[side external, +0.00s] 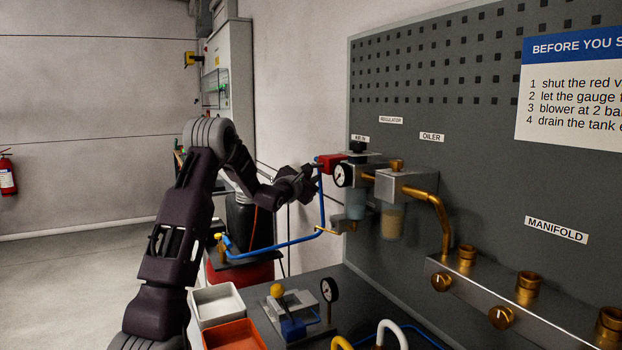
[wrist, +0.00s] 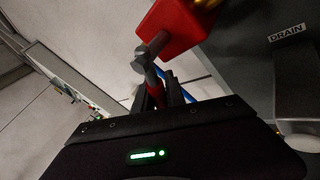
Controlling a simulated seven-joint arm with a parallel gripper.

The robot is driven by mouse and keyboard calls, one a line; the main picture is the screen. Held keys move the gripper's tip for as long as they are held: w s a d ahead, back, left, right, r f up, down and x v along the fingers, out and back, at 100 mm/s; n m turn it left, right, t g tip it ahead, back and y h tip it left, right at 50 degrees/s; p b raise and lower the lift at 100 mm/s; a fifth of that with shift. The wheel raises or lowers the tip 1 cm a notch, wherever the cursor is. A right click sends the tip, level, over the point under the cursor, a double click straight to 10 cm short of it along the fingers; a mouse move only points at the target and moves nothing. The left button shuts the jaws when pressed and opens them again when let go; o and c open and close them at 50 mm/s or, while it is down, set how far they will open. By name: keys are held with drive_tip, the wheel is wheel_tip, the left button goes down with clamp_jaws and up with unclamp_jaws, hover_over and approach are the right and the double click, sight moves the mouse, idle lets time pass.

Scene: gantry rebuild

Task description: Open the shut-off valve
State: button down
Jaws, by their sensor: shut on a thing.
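The shut-off valve is a red block (side external: 331,162) on the pipework at the panel, left of the round gauge. In the wrist view the red valve body (wrist: 178,32) is close, at the top middle, with a grey stem and hex head on its near side. A lever with a red part (wrist: 154,92) runs from the stem down between my fingers. My gripper (side external: 310,174) is at the left side of the valve. In the wrist view my gripper (wrist: 163,98) is shut on the lever; the dark fingers hide part of it.
A round gauge (side external: 343,175) sits just right of the valve. A blue hose (side external: 275,247) hangs below my gripper. The bench below holds a white bin (side external: 217,304), an orange bin (side external: 235,335) and a small fixture with a gauge (side external: 329,290). Open floor lies left.

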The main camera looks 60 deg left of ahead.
idle(0.6)
drive_tip(key=r+m+t, duration=0.1)
drive_tip(key=m, duration=0.1)
drive_tip(key=a+r+m+t+y, duration=0.1)
drive_tip(key=m, duration=0.1)
drive_tip(key=shift+a+r+t, duration=0.1)
drive_tip(key=shift+r+t, duration=0.15)
drive_tip(key=shift+t, duration=0.15)
drive_tip(key=c, duration=1.4)
unclamp_jaws()
drive_tip(key=v, duration=0.7)
drive_tip(key=shift+f, duration=0.1)
drive_tip(key=shift+c, duration=0.4)
